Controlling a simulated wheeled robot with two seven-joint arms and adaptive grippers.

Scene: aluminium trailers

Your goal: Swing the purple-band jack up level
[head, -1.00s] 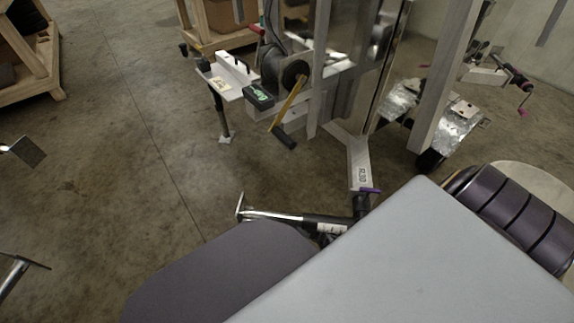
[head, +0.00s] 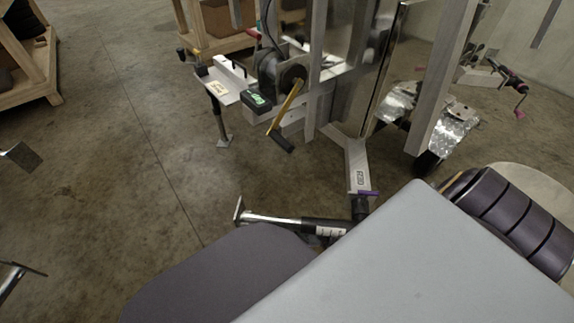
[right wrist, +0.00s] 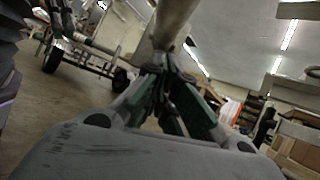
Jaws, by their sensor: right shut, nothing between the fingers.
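The purple-band jack (head: 285,222) shows in the head view, below the trailer's tongue beam. Its tube lies sideways, with its foot plate (head: 239,209) at the left and a white label on the dark part. I cannot tell whether it is exactly level. The purple band (head: 367,194) is at the beam end, above the dark jack mount. My grey body parts hide what lies just below. My right gripper (right wrist: 167,75) is shut and empty in the right wrist view. A pale round tube (right wrist: 174,22) is just beyond its fingertips; contact is unclear. My left gripper is out of view.
The trailer's winch (head: 285,72) with a yellow handle stands behind the jack. Another jack (head: 219,117) stands upright under a white plate further back. A wooden stand (head: 48,72) is at the upper left. Metal pieces (head: 20,157) poke in at the left edge. Floor left of the jack is clear.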

